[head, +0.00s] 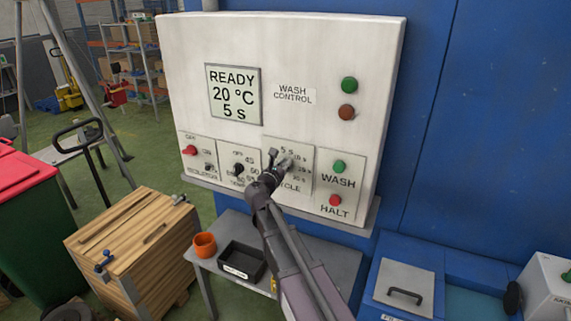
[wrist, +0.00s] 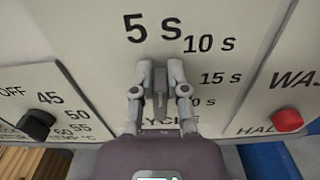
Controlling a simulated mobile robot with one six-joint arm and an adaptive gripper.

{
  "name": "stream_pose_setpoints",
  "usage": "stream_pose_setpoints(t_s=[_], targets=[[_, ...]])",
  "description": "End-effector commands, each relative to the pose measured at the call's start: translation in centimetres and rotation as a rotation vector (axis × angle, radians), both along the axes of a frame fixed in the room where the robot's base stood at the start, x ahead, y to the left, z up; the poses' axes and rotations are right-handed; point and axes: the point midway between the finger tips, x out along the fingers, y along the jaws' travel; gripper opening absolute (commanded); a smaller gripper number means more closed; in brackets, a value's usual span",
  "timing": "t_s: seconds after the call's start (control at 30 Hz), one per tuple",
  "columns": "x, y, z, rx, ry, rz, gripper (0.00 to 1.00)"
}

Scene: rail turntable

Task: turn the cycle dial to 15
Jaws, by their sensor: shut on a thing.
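The cycle dial (wrist: 160,98) is a small grey knob on the white wash control panel (head: 300,50). Its scale reads 5 s, 10 s, 15 s and a partly hidden last mark, running clockwise from the top. My gripper (wrist: 160,76) is shut on the dial, one finger on each side. In the head view my gripper (head: 279,164) covers most of the dial. The dial's upright grip lines up roughly with 5 s; its exact pointer is hard to see. The display (head: 234,94) reads READY, 20 °C, 5 s.
Left of the cycle dial is a black temperature dial (wrist: 37,124). Right of it are the green WASH button (head: 339,167) and red HALT button (wrist: 287,120). A red isolator knob (head: 190,150) is at far left. Below stands a table with an orange cup (head: 204,245) and black tray (head: 242,261).

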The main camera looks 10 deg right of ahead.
Motion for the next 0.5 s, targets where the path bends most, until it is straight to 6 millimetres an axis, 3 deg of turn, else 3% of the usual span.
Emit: stream_pose_setpoints(t_s=[0.5], targets=[[-0.83,-0.77,-0.58,0.283,-0.196,-0.005,0.00]])
